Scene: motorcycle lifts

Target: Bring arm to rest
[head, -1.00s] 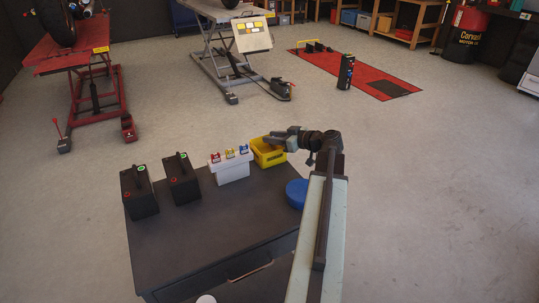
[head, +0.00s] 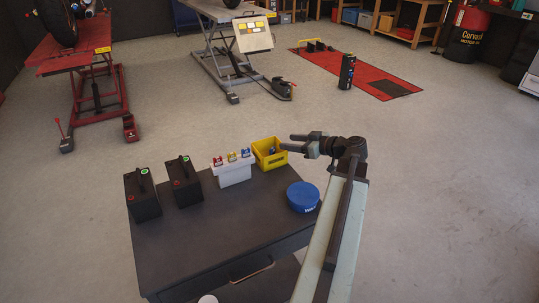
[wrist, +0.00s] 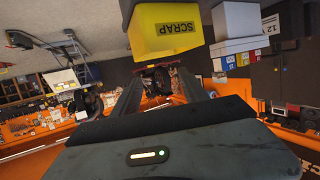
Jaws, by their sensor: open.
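My gripper (head: 288,142) is raised at the end of my arm, just right of the yellow bin. Its two fingers point left and are apart, with nothing seen between them. In the wrist view my gripper (wrist: 155,74) also shows its fingers apart and empty. The yellow bin (head: 273,162) stands at the table's back right corner, with something dark inside. In the wrist view the yellow bin (wrist: 165,38) reads SCRAP and lies beyond the fingers.
A dark table (head: 205,240) carries two black batteries (head: 143,203), a white box (head: 235,176) with red, yellow and blue pieces, and a round blue container (head: 303,194). The floor right of my arm is clear. A red lift (head: 70,62) stands far left.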

